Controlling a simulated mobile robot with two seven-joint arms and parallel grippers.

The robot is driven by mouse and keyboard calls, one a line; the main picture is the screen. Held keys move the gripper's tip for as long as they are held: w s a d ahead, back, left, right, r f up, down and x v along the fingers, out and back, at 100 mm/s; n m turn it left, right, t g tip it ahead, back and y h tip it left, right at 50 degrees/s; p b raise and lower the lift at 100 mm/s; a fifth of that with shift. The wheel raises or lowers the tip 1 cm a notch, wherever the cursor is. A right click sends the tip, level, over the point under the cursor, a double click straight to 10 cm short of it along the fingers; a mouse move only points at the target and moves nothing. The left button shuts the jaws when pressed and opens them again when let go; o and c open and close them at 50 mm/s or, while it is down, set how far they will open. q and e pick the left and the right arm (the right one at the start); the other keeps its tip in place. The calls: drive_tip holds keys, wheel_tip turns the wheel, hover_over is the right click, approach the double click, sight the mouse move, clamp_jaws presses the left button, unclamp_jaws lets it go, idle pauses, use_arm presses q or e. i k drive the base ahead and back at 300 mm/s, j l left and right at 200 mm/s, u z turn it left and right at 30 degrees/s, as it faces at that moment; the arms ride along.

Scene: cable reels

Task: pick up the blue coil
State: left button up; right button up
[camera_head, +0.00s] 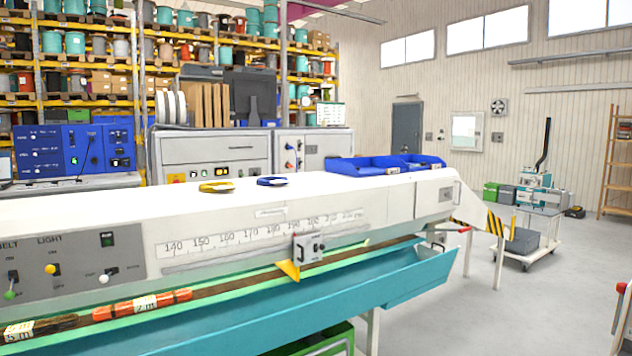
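A blue coil (272,181) lies flat on the white top of the long measuring machine (120,205), near its middle. It is small in the view, with a pale label on it. A yellow coil (216,187) lies just to its left, apart from it. Neither of my grippers shows in the head view.
Blue bins (365,167) stand on the machine top to the right of the coils. An orange cable bundle (142,304) and a dark bundle (40,328) lie in the front trough. Grey cabinets (215,152) stand behind.

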sight(274, 181)
drive_tip(key=i+l+z, duration=0.6)
drive_tip(key=i, duration=0.45)
drive_tip(key=i+u, duration=0.35)
drive_tip(key=i+l+u, duration=0.15)
drive_tip(key=i+u, duration=0.15)
drive_tip(key=i, duration=0.2)
drive_tip(key=i+l+u, duration=0.2)
drive_tip(key=i+u, duration=0.15)
